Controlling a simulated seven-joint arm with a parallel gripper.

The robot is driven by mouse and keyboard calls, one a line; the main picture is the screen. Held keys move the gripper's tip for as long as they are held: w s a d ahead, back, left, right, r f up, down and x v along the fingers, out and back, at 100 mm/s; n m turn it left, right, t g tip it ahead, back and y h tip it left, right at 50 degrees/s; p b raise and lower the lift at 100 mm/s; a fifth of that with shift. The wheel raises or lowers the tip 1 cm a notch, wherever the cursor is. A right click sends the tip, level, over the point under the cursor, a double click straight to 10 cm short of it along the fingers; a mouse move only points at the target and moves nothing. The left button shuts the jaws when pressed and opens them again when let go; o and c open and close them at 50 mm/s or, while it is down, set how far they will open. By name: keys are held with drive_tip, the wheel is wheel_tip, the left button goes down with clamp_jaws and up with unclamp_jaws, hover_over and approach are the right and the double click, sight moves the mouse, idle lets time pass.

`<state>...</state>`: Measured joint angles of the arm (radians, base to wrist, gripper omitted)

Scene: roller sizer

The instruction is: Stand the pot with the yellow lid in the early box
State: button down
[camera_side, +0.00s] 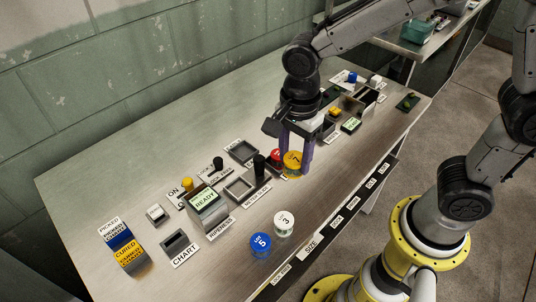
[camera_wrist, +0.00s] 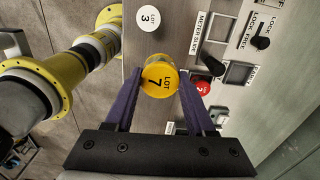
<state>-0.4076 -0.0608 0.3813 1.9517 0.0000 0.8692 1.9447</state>
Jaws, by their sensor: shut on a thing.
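The pot with the yellow lid (camera_side: 293,158), marked LOT 7, stands upright between the two purple fingers of my gripper (camera_side: 296,152). In the wrist view the yellow lid (camera_wrist: 160,79) fills the gap between the fingertips (camera_wrist: 158,88), and the fingers are shut on it. I cannot tell whether its base touches the bench. I cannot read for sure which label says early.
A red-lidded pot (camera_side: 275,156) stands close beside the held pot. A white-lidded pot (camera_side: 284,222) and a blue-lidded pot (camera_side: 260,243) stand near the front edge. A black upright lever (camera_side: 259,166) rises near the boxes. A READY display (camera_side: 204,201) stands left.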

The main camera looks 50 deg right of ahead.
drive_tip(key=w+d+f, duration=0.1)
drive_tip(key=w+d, duration=0.6)
drive_tip(key=w, duration=0.2)
drive_tip(key=w+f, duration=0.2)
drive_tip(key=w, duration=0.2)
drive_tip(key=w+a+f, duration=0.1)
drive_tip(key=w+f, duration=0.2)
drive_tip(key=w+a+f, duration=0.1)
drive_tip(key=w+f, duration=0.2)
drive_tip(key=w, duration=0.1)
drive_tip(key=shift+w+a+f, duration=0.2)
drive_tip(key=shift+w+f, duration=0.05)
drive_tip(key=shift+w, duration=0.1)
drive_tip(key=shift+w+f, duration=0.5)
drive_tip(key=shift+f, duration=1.55)
drive_tip(key=shift+f, duration=0.15)
drive_tip(key=shift+c, duration=1.2)
unclamp_jaws()
